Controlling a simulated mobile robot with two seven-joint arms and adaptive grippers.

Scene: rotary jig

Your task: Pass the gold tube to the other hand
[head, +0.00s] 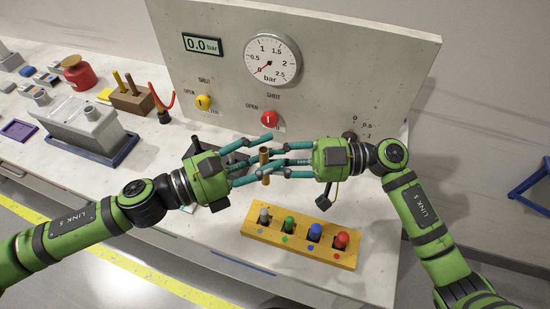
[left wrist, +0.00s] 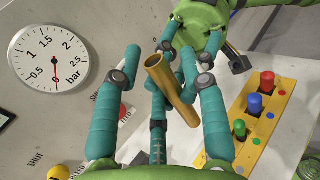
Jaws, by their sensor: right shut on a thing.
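The gold tube (head: 265,164) is held upright above the bench in front of the gauge panel. It also shows in the left wrist view (left wrist: 172,90), slanted across the middle. My right gripper (head: 268,170), coming in from the right, is shut on the tube. My left gripper (head: 274,151) reaches in from the left, its teal fingers spread apart on either side of the tube. In the left wrist view the left fingers (left wrist: 165,68) stand apart with the tube between them. The fingers of both grippers overlap in view, so exact contact is partly hidden.
A yellow block (head: 290,246) with several coloured knobs lies in front on the bench. The upright panel (head: 340,70) with a gauge (head: 272,60), a yellow knob (head: 203,102) and a red knob (head: 269,119) stands close behind the grippers. A grey box (head: 80,122) sits at left.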

